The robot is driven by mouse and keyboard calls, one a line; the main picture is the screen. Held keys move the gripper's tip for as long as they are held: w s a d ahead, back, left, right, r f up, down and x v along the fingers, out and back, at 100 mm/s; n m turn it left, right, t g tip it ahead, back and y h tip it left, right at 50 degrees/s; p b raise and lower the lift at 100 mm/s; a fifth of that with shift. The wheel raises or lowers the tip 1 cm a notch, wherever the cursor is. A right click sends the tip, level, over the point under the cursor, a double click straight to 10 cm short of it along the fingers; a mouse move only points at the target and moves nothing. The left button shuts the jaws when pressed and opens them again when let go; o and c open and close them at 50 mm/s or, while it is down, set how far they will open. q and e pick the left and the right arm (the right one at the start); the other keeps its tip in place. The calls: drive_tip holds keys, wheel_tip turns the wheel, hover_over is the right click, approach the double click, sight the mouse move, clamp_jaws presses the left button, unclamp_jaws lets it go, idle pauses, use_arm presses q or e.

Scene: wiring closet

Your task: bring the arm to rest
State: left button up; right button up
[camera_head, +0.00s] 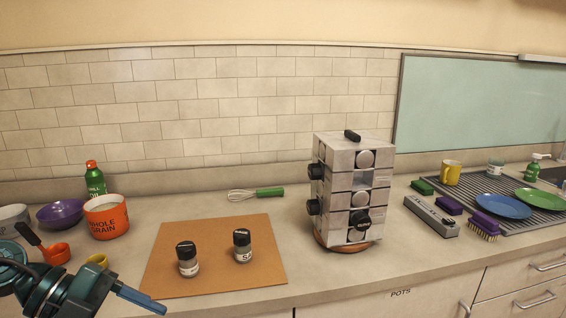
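My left gripper (142,298) reaches in from the lower left, dark teal with a blue-grey finger pointing right. It is in front of the counter, by the front left corner of an orange-brown board (220,283). I see it from the side, so I cannot tell whether the fingers are apart. Nothing shows held in it. My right gripper is out of view.
Two black-capped jars (187,262) (243,247) stand on the board. A whisk (256,194) lies behind. Left are an orange tub (106,218), purple bowl (60,214) and orange cup (57,253). A spice rack (340,213) stands right of centre, a drying mat (545,221) farther right.

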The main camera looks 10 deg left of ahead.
use_arm(q)
wheel_tip(320, 180, down, 15)
drive_tip(key=w+a+n+t+y, duration=0.15)
drive_tip(key=n+t+y, duration=0.35)
drive_tip(key=n+t, duration=1)
drive_tip(key=s+d+f+n+g+y, duration=0.1)
drive_tip(key=s+d+f+n+g, duration=0.2)
drive_tip(key=d+f, duration=0.3)
drive_tip(key=s+d+f+n+g+y+p, duration=0.1)
drive_tip(key=s+d+f+n+g, duration=0.2)
drive_tip(key=d+f+n, duration=0.2)
drive_tip(key=shift+s+d+f, duration=0.35)
drive_tip(key=shift+d+f, duration=0.15)
drive_tip(key=shift+f, duration=0.2)
